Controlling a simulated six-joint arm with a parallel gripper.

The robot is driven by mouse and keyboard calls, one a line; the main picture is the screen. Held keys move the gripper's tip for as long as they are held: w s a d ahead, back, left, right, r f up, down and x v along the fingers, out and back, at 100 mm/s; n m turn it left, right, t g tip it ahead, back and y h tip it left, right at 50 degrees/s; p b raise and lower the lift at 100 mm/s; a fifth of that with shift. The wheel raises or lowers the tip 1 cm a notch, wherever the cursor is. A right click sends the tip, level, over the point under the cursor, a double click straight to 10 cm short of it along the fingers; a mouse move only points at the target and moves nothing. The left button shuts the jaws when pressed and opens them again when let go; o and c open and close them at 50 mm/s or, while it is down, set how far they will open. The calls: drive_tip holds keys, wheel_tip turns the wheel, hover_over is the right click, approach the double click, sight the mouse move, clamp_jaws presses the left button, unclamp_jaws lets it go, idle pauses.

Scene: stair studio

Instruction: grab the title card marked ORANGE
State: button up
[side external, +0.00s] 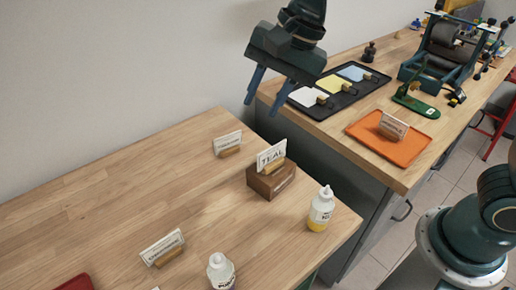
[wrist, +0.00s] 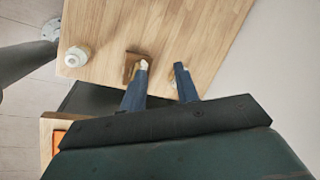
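A card with readable TEAL lettering (side external: 271,155) stands in a holder on a brown wooden block (side external: 270,183). Another card (side external: 228,141) stands behind it, a third (side external: 161,247) toward the front left, and one (side external: 393,125) on the orange tray at right. Lettering on these three is too small to read surely, so I cannot tell which says ORANGE. My gripper (side external: 262,105) is open and empty, fingers pointing down, above the gap beside the near table. In the wrist view my gripper (wrist: 162,67) has its fingers apart, with the block (wrist: 130,67) by one fingertip.
A white bottle with yellow contents (side external: 320,210) and another bottle (side external: 221,270) stand near the table's front. Across the gap, the second counter holds a black tray (side external: 345,101) with coloured cards, the orange tray (side external: 416,148) and a green tool (side external: 415,104).

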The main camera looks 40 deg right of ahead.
drive_tip(key=w+a+f+m+g, duration=0.25)
drive_tip(key=a+f, duration=0.25)
drive_tip(key=a, duration=0.5)
drive_tip(key=m+y, duration=0.1)
drive_tip(key=m, duration=0.4)
approach(161, 240)
drive_tip(key=v, duration=0.3)
drive_tip(key=shift+w+g, duration=0.25)
drive_tip(key=shift+f, duration=0.1)
drive_tip(key=shift+n, duration=0.25)
drive_tip(key=shift+x, duration=4.25)
drive_tip(key=shift+f, duration=0.15)
drive_tip(key=shift+x, duration=2.45)
clamp_jaws()
